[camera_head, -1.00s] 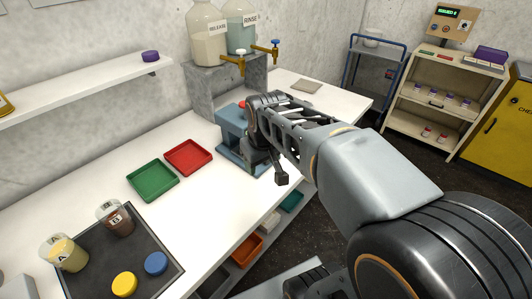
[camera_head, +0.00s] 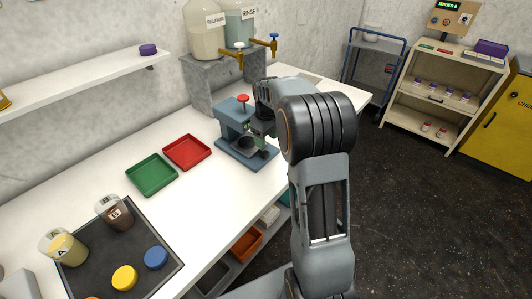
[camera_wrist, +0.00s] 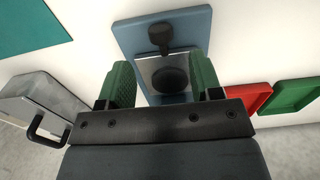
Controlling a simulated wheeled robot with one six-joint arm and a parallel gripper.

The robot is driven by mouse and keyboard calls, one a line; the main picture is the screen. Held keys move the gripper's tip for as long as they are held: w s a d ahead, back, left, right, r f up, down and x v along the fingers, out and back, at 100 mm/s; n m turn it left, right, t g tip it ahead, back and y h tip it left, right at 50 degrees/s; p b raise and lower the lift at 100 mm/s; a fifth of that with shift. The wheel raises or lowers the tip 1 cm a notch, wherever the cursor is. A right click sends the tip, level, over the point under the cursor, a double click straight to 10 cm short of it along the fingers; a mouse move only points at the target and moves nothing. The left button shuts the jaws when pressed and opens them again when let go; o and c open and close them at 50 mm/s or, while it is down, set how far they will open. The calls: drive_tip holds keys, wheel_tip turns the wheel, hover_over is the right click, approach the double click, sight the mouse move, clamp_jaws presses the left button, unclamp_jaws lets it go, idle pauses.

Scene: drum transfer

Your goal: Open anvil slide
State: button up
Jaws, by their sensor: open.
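The blue press (camera_head: 235,122) with a red knob on top stands on the white bench, right of the red tray. In the wrist view its blue base (camera_wrist: 130,35) carries a bright metal plate, apparently the anvil slide (camera_wrist: 148,72), with a dark round disc (camera_wrist: 170,80). A black knob handle (camera_wrist: 160,38) stands at the plate's far edge. My gripper (camera_wrist: 160,66) is open and empty, its green fingers on either side of the plate in this view. Contact with the handle is not visible. In the head view my arm partly hides the press's right side.
A red tray (camera_head: 187,152) and a green tray (camera_head: 152,175) lie left of the press. Two dispensers (camera_head: 205,30) stand on a grey block behind it. A dark mat (camera_head: 105,240) with jars and coloured discs is at the front left. A wall shelf (camera_head: 80,85) runs above.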

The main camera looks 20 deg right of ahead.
sight(266, 152)
drive_tip(key=shift+f, duration=3.55)
clamp_jaws()
